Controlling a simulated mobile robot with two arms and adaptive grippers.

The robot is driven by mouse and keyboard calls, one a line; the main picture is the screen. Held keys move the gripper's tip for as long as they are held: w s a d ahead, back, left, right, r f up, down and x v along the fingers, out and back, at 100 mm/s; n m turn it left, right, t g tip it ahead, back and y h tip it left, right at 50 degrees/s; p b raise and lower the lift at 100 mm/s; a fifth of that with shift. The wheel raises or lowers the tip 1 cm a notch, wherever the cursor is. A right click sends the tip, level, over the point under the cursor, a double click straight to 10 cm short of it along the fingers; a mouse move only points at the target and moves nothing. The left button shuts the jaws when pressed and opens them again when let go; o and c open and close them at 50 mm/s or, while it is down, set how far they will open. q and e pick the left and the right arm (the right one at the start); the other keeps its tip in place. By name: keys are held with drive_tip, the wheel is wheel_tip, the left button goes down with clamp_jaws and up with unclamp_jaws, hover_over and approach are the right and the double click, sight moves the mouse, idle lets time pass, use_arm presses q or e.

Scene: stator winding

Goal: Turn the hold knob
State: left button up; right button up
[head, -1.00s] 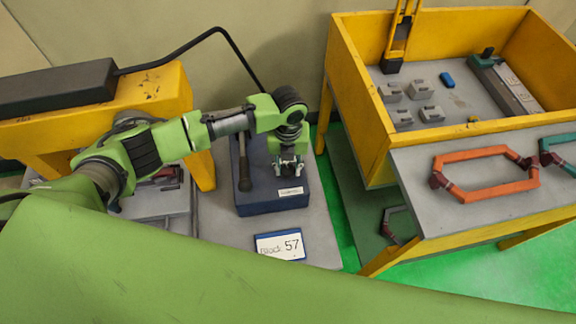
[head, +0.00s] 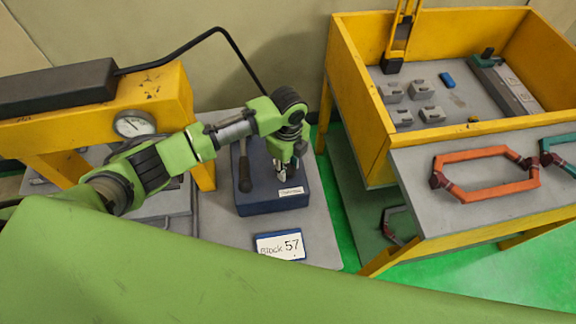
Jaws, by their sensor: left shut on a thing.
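A dark blue box (head: 266,204) stands on the grey bench, with a white label on its front and a dark upright lever (head: 244,168) on its left side. My left gripper (head: 282,171) points down over the right part of the box top, shut on the hold knob, which the fingers mostly hide. How far the knob is turned cannot be made out. My right gripper is not in view.
A white card reading "Block 57" (head: 279,245) lies in front of the box. A yellow press frame with a round gauge (head: 134,124) stands at left.

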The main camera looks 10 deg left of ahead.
use_arm(q)
drive_tip(key=n, duration=0.7)
drive_tip(key=shift+r, duration=0.1)
drive_tip(key=n, duration=0.6)
drive_tip(key=shift+n, duration=0.4)
drive_tip(key=n, duration=1.1)
drive_tip(key=shift+w, duration=0.1)
drive_tip(key=shift+n, duration=0.3)
drive_tip(key=o, duration=1.1)
drive_tip(key=shift+c, duration=0.2)
